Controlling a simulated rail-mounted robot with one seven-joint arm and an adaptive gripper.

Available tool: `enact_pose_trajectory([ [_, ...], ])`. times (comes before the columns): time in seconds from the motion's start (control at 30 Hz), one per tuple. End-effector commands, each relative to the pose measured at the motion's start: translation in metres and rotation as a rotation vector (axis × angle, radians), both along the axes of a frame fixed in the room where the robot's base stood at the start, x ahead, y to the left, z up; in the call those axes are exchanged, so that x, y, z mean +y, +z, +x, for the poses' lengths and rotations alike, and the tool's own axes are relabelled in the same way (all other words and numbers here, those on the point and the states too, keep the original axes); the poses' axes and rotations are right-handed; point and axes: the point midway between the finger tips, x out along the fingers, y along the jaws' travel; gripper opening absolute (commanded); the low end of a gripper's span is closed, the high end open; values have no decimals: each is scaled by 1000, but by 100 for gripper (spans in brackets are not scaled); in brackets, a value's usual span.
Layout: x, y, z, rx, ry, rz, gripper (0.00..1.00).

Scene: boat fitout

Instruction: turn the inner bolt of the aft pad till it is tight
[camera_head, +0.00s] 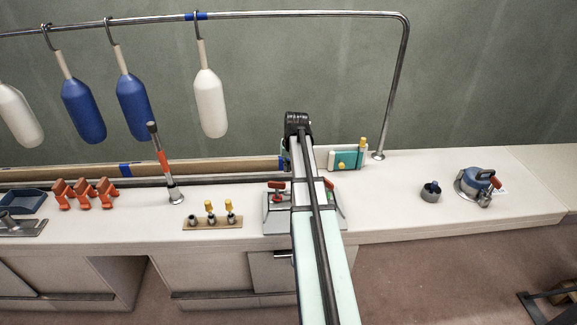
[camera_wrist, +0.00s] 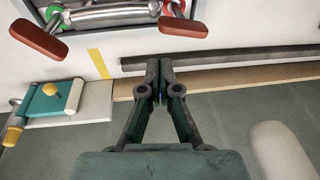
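A grey fixture plate (camera_head: 272,226) with red-handled parts lies on the counter, partly hidden by my arm. Red and green rings show by the bar's ends. I cannot tell which part is the aft pad, and no inner bolt shows clearly. My gripper (camera_wrist: 160,68) has its fingers together with only a thin gap, seemingly empty, apart from the red handles. In the head view my arm hides its fingertips.
A teal block with a yellow knob (camera_wrist: 49,103) stands beside my gripper. A dark rail (camera_wrist: 220,57) and wooden strip run along the counter's back. Fenders (camera_head: 209,104) hang from a steel rail. A small wooden rack (camera_head: 212,223) holds yellow-topped pieces.

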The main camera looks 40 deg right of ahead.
Motion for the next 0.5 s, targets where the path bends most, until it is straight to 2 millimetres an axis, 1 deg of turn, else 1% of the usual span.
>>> enact_pose_trajectory([
  [0.03,0,-9,2,1,0,1,0],
  [0.1,0,-17,3,2,0,1,0],
  [0.5,-1,-56,13,2,0,1,0],
])
